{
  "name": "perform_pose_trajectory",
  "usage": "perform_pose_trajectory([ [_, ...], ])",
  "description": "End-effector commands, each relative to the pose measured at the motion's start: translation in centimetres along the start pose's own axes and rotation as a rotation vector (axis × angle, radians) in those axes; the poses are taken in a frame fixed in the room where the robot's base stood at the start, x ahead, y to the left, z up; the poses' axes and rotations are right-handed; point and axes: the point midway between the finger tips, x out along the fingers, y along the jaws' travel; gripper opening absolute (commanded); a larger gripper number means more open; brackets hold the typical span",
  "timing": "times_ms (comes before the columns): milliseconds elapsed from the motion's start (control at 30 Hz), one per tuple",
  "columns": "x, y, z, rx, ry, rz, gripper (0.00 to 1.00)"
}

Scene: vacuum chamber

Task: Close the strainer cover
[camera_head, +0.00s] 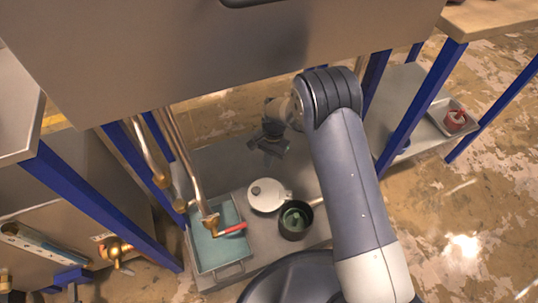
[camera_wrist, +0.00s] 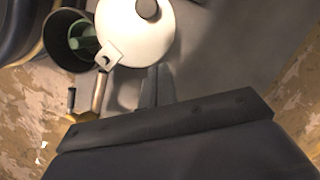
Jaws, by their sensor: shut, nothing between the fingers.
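The strainer is a dark round pot (camera_head: 305,231) with a green piece (camera_head: 295,217) inside. Its top is open. The white round cover (camera_head: 266,195) with a small knob lies beside it on the left, joined to the rim side by a short tab. In the wrist view the cover (camera_wrist: 135,45) is at the top centre and the dark pot (camera_wrist: 62,58) at the upper left. My gripper (camera_head: 268,158) hangs above and behind the cover. Its fingertips (camera_wrist: 157,72) are close together in the wrist view, just below the cover's edge, with nothing between them.
A grey tray (camera_head: 222,270) with a pale teal inside stands left of the cover. A copper pipe (camera_head: 190,168) with a red-handled valve (camera_head: 231,230) hangs over it. Blue legs (camera_head: 430,100) and a large metal box (camera_head: 200,60) bound the space. The shelf behind the cover is bare.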

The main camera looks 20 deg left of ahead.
Motion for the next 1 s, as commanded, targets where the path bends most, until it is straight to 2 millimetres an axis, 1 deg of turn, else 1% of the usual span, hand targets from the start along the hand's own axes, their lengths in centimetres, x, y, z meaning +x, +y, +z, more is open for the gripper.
perform_pose_trajectory([
  [33, 1.7, 0.0, -0.1, 0.0, -0.001, 0.001, 0.0],
  [167, 4.3, 0.0, -0.1, -0.001, -0.001, 0.001, 0.0],
  [300, 4.9, 0.0, 1.9, -0.003, 0.001, 0.001, 0.0],
  [400, 5.2, -0.1, 2.8, -0.003, 0.002, 0.0, 0.0],
  [500, 5.4, 0.0, 3.4, -0.001, 0.001, 0.0, 0.0],
  [1000, 5.4, 0.0, 3.7, -0.006, 0.002, 0.001, 0.0],
])
